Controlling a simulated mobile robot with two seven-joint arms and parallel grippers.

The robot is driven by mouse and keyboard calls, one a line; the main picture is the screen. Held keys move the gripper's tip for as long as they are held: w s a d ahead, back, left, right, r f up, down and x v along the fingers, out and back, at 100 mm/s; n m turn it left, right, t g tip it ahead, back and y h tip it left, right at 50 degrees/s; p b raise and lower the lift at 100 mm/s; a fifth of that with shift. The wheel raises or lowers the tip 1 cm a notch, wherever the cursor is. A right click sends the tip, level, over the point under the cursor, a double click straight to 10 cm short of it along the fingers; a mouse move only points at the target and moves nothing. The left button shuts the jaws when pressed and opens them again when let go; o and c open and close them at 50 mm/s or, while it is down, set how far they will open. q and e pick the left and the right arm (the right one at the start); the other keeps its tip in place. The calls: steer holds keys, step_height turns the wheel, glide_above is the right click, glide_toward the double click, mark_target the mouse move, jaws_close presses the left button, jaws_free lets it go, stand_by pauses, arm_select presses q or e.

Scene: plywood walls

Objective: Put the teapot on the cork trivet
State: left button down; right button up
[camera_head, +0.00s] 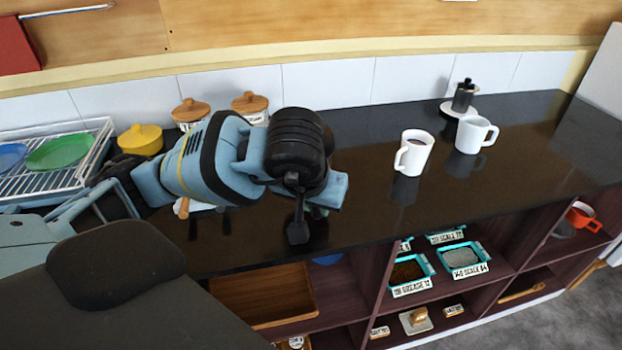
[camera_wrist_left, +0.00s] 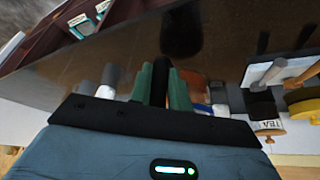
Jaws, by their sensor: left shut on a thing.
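My left gripper (camera_head: 305,195) is over the dark counter, near its front edge, in the head view. In the left wrist view its green fingers (camera_wrist_left: 178,92) are closed on a narrow dark thing (camera_wrist_left: 160,84). A black piece (camera_head: 298,230) hangs below the gripper in the head view; I cannot tell what it is. I cannot pick out a teapot for certain. A dark lidded pot (camera_head: 463,94) stands on a white round plate (camera_head: 447,106) at the back right, apart from the gripper. I see no cork trivet; the arm hides part of the counter. My right gripper is not in view.
Two white mugs (camera_head: 413,155) stand right of the gripper. A yellow lidded pot (camera_head: 140,139), a white dish rack (camera_head: 95,150) and wooden-lidded jars (camera_head: 250,103) are at the back left. Shelves with labelled trays (camera_head: 465,262) lie below the counter.

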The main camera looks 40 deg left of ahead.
arm_select(q)
steer(key=w+a, duration=0.2)
steer(key=w, duration=0.1)
steer(key=w+a, duration=0.2)
steer(key=w, duration=0.1)
steer(key=w+a, duration=0.3)
steer(key=shift+f, duration=0.35)
steer(key=shift+w+a+f+p, duration=0.1)
steer(key=shift+w+f+p, duration=0.05)
steer(key=shift+f+p, duration=0.15)
step_height(320, 180, down, 3)
steer(key=shift+r, duration=0.2)
steer(key=shift+f, duration=0.15)
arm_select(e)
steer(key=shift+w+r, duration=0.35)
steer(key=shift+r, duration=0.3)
arm_select(q)
steer(key=shift+f, duration=0.2)
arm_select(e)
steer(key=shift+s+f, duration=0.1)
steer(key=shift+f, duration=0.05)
arm_select(q)
steer(key=c, duration=1.3)
jaws_free()
steer(key=shift+f, duration=0.1)
